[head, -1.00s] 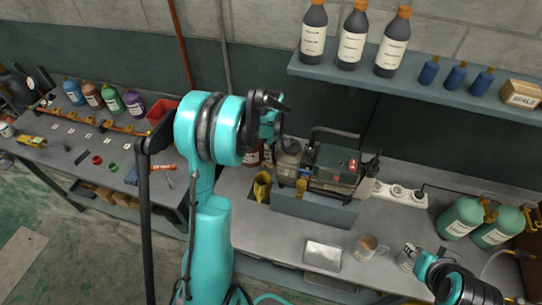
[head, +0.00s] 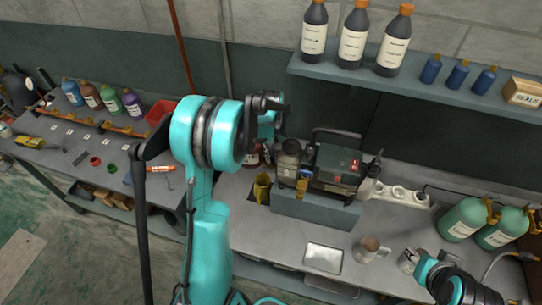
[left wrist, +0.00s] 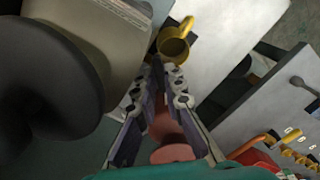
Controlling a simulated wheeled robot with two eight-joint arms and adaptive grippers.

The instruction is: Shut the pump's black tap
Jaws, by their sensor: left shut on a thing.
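The pump (head: 333,170), a dark grey box with a top handle and a red spot, stands on the bench. Its near-left side shows a dark round cap (head: 291,147). My left gripper (head: 268,150) is beside that left end, partly hidden by my own wrist. In the left wrist view, its fingers (left wrist: 158,68) are closed together close beside the pump's pale body (left wrist: 112,40) and a big black round part (left wrist: 55,85). They are shut on the pump's black tap, which is mostly hidden at the fingertips. My right gripper (head: 414,262) is low at the right; its fingers are unclear.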

